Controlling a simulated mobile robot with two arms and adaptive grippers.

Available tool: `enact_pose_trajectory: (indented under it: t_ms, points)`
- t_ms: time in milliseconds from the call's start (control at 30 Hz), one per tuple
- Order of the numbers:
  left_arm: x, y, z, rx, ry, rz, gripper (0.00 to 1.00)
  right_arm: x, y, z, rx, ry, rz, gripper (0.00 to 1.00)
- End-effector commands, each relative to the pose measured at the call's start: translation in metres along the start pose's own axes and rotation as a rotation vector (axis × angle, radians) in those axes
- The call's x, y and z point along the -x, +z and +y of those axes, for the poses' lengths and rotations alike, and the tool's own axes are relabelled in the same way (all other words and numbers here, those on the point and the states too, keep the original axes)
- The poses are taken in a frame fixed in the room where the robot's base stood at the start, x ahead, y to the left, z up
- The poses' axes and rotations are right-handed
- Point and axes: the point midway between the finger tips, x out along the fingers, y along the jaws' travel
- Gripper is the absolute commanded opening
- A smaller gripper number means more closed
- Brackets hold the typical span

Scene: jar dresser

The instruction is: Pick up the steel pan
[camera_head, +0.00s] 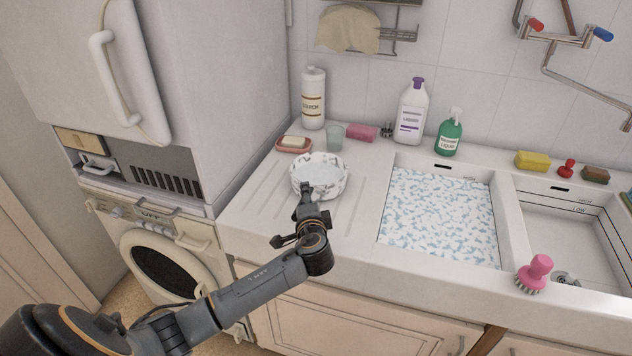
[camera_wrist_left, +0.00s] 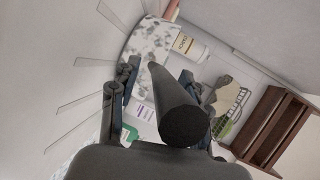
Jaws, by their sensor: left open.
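The steel pan (camera_head: 322,172) sits on the grooved drainboard left of the sinks. It looks round and pale with grey speckles. Its speckled side also shows at the top of the left wrist view (camera_wrist_left: 146,42). A dark round handle (camera_wrist_left: 178,108) runs from it towards my wrist. My left gripper (camera_head: 307,190) is at the pan's near side; in the head view it hides the handle. In the left wrist view its fingers (camera_wrist_left: 158,70) are open, one on each side of the handle, with gaps visible. My right gripper is not in view.
Behind the pan stand a starch bottle (camera_head: 313,98), a soap dish (camera_head: 293,144), a glass (camera_head: 335,138) and a pink sponge (camera_head: 361,132). Liquid (camera_head: 411,112) and green (camera_head: 449,134) bottles stand farther right. A foamy sink (camera_head: 386,232) lies right; a tall appliance (camera_head: 222,90) stands left.

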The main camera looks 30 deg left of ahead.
Motion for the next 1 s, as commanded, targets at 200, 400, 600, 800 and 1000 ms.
enact_pose_trajectory:
  t_ms: [200,400,600,800,1000]
  points:
    - [-0.0013,-0.0001,0.0004,0.0,0.0,0.001,0.47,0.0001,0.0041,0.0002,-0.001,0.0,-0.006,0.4]
    - [-0.0011,0.0,0.0004,0.0,0.0,0.0,0.1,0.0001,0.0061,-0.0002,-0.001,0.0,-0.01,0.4]
    - [-0.0011,0.0,0.0005,0.0,0.001,0.0,0.0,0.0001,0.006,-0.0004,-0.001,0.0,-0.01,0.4]
    - [-0.0013,-0.0011,-0.0045,0.004,-0.009,0.003,0.0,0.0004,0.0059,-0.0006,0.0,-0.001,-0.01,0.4]
    - [-0.0009,-0.0013,-0.006,0.004,-0.008,0.003,0.0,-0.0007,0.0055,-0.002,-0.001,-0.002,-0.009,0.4]
